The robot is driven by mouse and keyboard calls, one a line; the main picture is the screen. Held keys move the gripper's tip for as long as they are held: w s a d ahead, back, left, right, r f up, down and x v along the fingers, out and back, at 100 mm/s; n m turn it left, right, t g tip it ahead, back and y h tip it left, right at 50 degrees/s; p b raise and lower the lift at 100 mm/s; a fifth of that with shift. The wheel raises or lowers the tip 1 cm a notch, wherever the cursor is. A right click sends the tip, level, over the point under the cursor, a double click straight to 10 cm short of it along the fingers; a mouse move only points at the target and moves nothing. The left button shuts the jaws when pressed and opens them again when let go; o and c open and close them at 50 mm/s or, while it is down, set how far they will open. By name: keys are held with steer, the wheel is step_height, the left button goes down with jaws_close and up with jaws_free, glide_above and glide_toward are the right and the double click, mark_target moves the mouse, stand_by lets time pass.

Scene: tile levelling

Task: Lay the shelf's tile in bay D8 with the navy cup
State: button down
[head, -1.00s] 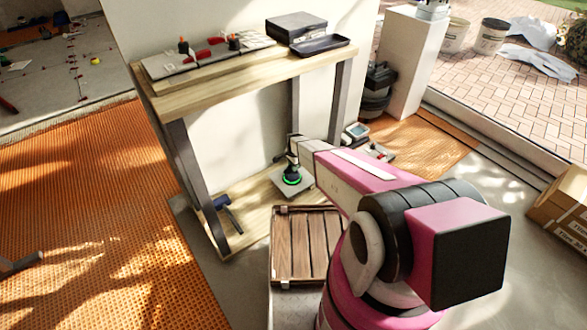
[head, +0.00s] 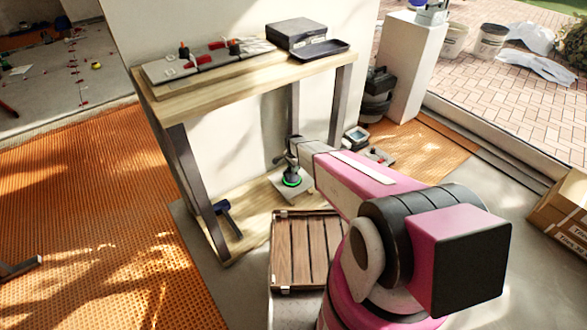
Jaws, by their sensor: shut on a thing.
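A suction cup (head: 291,180), dark with a bright green ring, stands on a pale grey tile (head: 307,192) at the bench's lower shelf (head: 262,202). Its colour looks near black, and I cannot tell that it is navy. My gripper (head: 291,164) is shut on the cup's handle from above. The fingers are small and partly hidden by my arm. I cannot tell whether the tile rests on the shelf or hangs just above it. Bay D8 cannot be identified; an orange matting floor (head: 85,215) lies at the left.
The bench's upper top (head: 205,92) overhangs the lower shelf, with dark legs (head: 198,190) at its corners. On top lie a grey board (head: 205,62) with tools, a black case (head: 296,35) and a tray (head: 319,49). A slatted wooden deck (head: 305,250) is close in front. Cardboard boxes (head: 565,215) stand right.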

steer(key=shift+s+a, duration=0.8)
steer(key=shift+a, duration=0.4)
steer(key=shift+s+a, duration=0.85)
steer(key=shift+a, duration=0.4)
steer(key=shift+s+a, duration=0.8)
steer(key=shift+a, duration=0.4)
steer(key=shift+s, duration=0.1)
